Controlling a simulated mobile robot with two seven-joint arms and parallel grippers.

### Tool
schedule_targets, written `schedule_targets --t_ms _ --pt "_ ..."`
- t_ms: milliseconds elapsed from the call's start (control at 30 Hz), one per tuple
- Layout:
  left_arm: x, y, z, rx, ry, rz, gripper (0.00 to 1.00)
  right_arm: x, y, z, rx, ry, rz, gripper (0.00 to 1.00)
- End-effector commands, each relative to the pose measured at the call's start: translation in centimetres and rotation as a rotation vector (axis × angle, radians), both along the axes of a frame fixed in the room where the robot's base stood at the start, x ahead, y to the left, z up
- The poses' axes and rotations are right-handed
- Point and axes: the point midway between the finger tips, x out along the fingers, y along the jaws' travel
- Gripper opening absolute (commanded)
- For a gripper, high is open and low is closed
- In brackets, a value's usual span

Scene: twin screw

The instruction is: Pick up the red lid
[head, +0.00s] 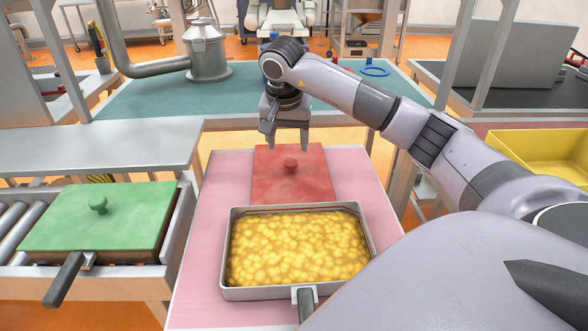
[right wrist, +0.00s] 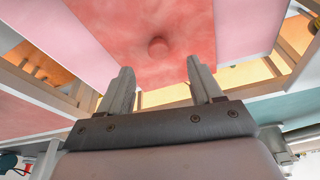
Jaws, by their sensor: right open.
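The red lid (head: 270,184) is a flat square plate with a round knob (head: 291,165) in its middle. It lies on the pink table, just behind the metal pan of yellow food (head: 297,248). My right gripper (head: 288,147) is open and empty, pointing down above and slightly behind the lid's knob. In the right wrist view the red lid (right wrist: 190,25) and its knob (right wrist: 158,47) show beyond the spread fingers (right wrist: 160,80), and nothing is between them. My left gripper is in neither view.
A green lid (head: 110,217) with a knob covers a pan on the roller conveyor (head: 22,223) at left. A yellow bin (head: 555,155) stands at right. A teal table (head: 150,97) is behind.

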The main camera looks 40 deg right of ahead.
Motion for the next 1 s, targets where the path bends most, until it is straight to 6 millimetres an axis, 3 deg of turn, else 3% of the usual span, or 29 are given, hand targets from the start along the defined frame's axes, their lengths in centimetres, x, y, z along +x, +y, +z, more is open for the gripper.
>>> schedule_targets --t_ms 500,833,1000 --pt "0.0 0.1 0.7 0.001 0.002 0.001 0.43 1.1 -1.9 -5.9 0.001 0.004 -0.002 0.65" --pt "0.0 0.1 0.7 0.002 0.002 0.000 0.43 1.3 -2.1 -6.7 0.001 0.001 0.000 0.65" --pt "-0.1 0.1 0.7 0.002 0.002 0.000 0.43 1.3 -2.0 -6.7 0.000 0.001 0.000 0.10"
